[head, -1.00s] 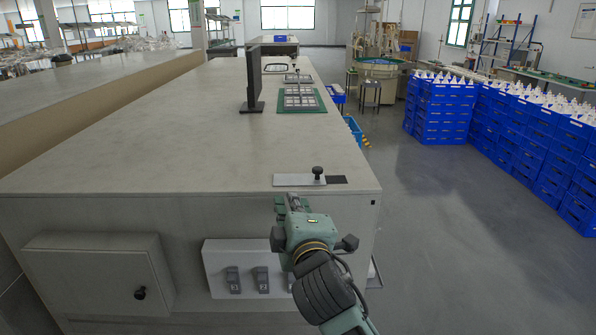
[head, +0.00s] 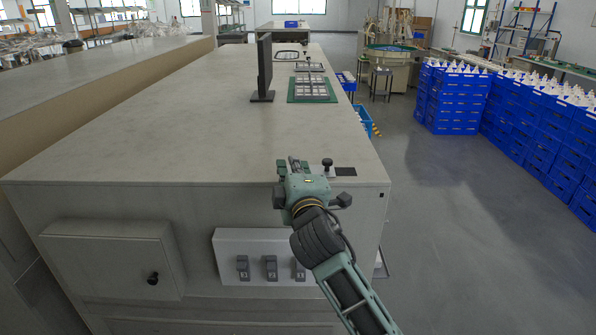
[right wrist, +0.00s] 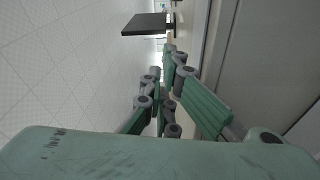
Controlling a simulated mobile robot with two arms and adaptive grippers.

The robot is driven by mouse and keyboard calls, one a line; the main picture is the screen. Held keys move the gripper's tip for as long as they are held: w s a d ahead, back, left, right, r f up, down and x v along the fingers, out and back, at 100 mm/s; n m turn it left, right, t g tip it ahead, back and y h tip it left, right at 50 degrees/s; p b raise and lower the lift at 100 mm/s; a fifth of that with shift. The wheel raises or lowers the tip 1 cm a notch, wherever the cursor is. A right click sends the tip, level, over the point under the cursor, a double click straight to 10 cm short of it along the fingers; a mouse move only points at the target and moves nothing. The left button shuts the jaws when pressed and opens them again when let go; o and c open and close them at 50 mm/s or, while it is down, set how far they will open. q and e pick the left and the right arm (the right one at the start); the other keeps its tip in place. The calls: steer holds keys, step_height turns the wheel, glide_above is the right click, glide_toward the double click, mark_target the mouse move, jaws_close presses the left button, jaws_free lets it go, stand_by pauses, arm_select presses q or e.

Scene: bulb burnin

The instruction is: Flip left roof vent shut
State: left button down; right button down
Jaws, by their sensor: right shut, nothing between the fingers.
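A small vent-like fitting lies on the cabinet top near its front right edge. Its black knob (head: 327,163) stands upright, and a dark rectangle (head: 345,171) lies just right of it. I cannot tell for sure that this is the left roof vent. My right gripper (head: 294,162) is shut and empty, fingers pointing away from me, just left of the knob and apart from it in the picture. It hides most of the fitting's light metal plate. Its fingers also show in the right wrist view (right wrist: 166,72). My left gripper is not in view.
A dark monitor (head: 265,70) and a green mat (head: 328,98) with trays stand farther back on the cabinet top (head: 170,120). Switches (head: 270,268) and a knobbed door (head: 105,265) are on its front. Blue crates (head: 450,100) stand right, beyond clear floor.

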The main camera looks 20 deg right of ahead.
mark_target(336, 177)
steer(key=w, duration=0.3)
steer(key=shift+w+d+r+p, duration=0.1)
steer(key=shift+d+r+p, duration=0.1)
steer(key=shift+p, duration=0.1)
steer(key=d, duration=0.1)
steer(key=s+d+p, duration=0.1)
steer(key=d, duration=0.1)
steer(key=shift+s+f+p, duration=0.2)
steer(key=shift+f+p, duration=0.1)
steer(key=shift+s+d+f, duration=0.1)
steer(key=shift+s+d, duration=0.15)
steer(key=shift+d, duration=0.1)
steer(key=shift+w+a, duration=0.1)
steer(key=shift+a, duration=0.05)
steer(key=d, duration=0.2)
steer(key=s+d+p, duration=0.1)
steer(key=d, duration=0.1)
steer(key=s+d+p, duration=0.1)
steer(key=d, duration=0.2)
steer(key=shift+a, duration=0.1)
steer(key=shift+w+p, duration=0.15)
steer(key=shift+p, duration=0.2)
